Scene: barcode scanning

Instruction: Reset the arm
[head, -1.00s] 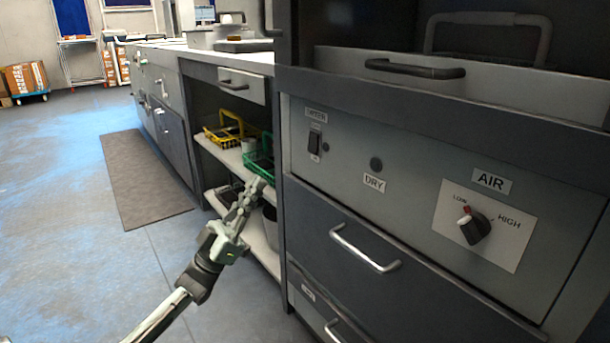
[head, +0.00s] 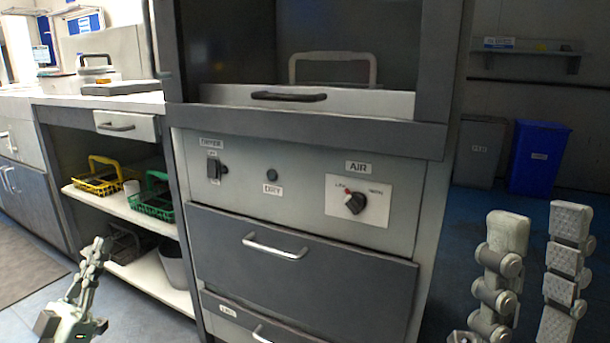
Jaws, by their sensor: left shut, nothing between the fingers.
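My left gripper (head: 103,247) is at the lower left of the head view, its fingers together and pointing up, with nothing between them. It is in front of the lower shelf of the open cabinet and looks apart from it. My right gripper (head: 533,222) is at the lower right, large and close to the camera. Its two fingers point up with a clear gap between them, and nothing is held there.
A dryer cabinet (head: 300,265) with an AIR knob (head: 355,203) stands in the middle. Left of it, a shelf (head: 120,208) holds a yellow basket (head: 98,183) and a green basket (head: 152,200). A blue bin (head: 540,158) and a grey bin (head: 480,150) stand at the back right.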

